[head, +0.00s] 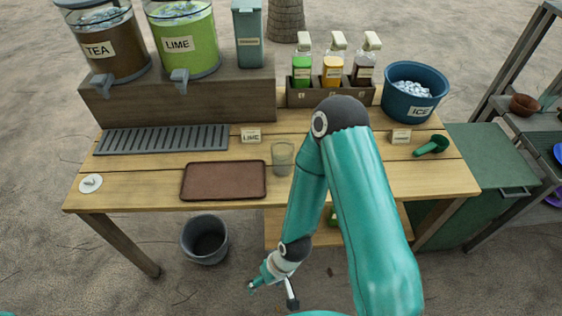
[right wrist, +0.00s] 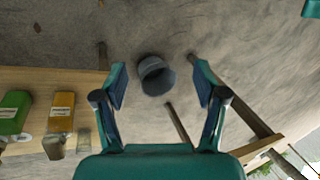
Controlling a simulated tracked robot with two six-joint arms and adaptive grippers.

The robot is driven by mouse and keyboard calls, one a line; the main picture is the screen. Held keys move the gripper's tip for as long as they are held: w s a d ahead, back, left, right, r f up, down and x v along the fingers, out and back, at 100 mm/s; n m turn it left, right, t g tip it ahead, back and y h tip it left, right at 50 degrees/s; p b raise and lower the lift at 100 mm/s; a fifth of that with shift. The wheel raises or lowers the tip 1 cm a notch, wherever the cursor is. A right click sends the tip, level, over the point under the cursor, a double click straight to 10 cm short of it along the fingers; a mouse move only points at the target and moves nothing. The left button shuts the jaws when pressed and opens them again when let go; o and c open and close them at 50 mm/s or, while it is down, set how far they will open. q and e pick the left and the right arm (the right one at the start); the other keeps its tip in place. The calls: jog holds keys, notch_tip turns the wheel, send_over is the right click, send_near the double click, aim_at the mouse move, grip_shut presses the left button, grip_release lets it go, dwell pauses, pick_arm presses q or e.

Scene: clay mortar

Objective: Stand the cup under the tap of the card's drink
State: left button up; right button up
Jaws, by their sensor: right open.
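A clear, empty-looking cup (head: 282,158) stands upright on the wooden table, right of the brown tray (head: 223,181). A small card reading LIME (head: 251,135) stands behind it to the left. The LIME dispenser (head: 186,45) holds green drink and has a grey tap (head: 180,80). The TEA dispenser (head: 108,48) stands left of it with its own tap (head: 102,84). Both are on a raised wooden stand above a slotted drip tray (head: 162,139). My right gripper (head: 272,286) is open and empty, low in front of the table, apart from the cup. My left gripper is out of view.
Syrup bottles stand in a wooden rack (head: 307,97) at the back, beside a blue ICE bucket (head: 415,92). A green scoop (head: 432,145) and another card (head: 401,136) lie at right. A grey bin (head: 205,239) stands on the ground; it also shows in the right wrist view (right wrist: 154,76).

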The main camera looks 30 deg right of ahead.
jog(key=o, duration=0.3)
jog(key=w+d+t+b, duration=0.1)
jog(key=w+d+b, duration=0.1)
jog(key=w+d+t+b, duration=0.1)
jog(key=w+d+b, duration=0.1)
jog(key=w, duration=0.1)
jog(key=w+d+r+t+h+b, duration=0.1)
jog(key=w+d+b, duration=0.1)
jog(key=w, duration=0.1)
jog(key=shift+d+r+b, duration=0.1)
jog(key=shift+d+b, duration=0.05)
jog(key=shift+b, duration=0.2)
jog(key=t+h+b, duration=0.5)
jog(key=t+b, duration=0.4)
jog(key=b, duration=0.6)
send_near(287, 162)
jog(key=p+x, duration=0.8)
jog(key=p, duration=0.2)
jog(key=shift+s, duration=0.1)
jog(key=shift+x, duration=0.75)
jog(key=shift+p+x, duration=0.65)
jog(key=shift+x, duration=1.5)
